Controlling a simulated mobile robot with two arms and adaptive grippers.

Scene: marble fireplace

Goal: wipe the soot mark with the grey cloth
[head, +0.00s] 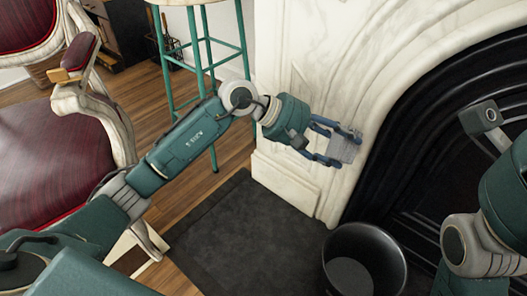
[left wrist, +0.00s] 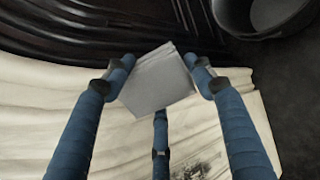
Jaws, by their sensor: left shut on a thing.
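The grey cloth (head: 346,146) is a small folded pale grey square, held at the white marble fireplace front. My left gripper (head: 341,149) is shut on it, with blue fingers around its edges. In the left wrist view the cloth (left wrist: 160,85) sits between the fingertips, in front of the marble and the black firebox. The soot mark (left wrist: 202,165) shows there as a dark speckled patch on the marble at the lower edge, beside the lower finger and apart from the cloth. My right gripper is out of view.
A dark bucket (head: 364,262) stands on the dark grey hearth mat (head: 235,235), close to the black firebox. A teal-legged stool (head: 208,70) stands behind my left arm. A red upholstered chair (head: 45,140) is at the left. The mat left of the bucket is clear.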

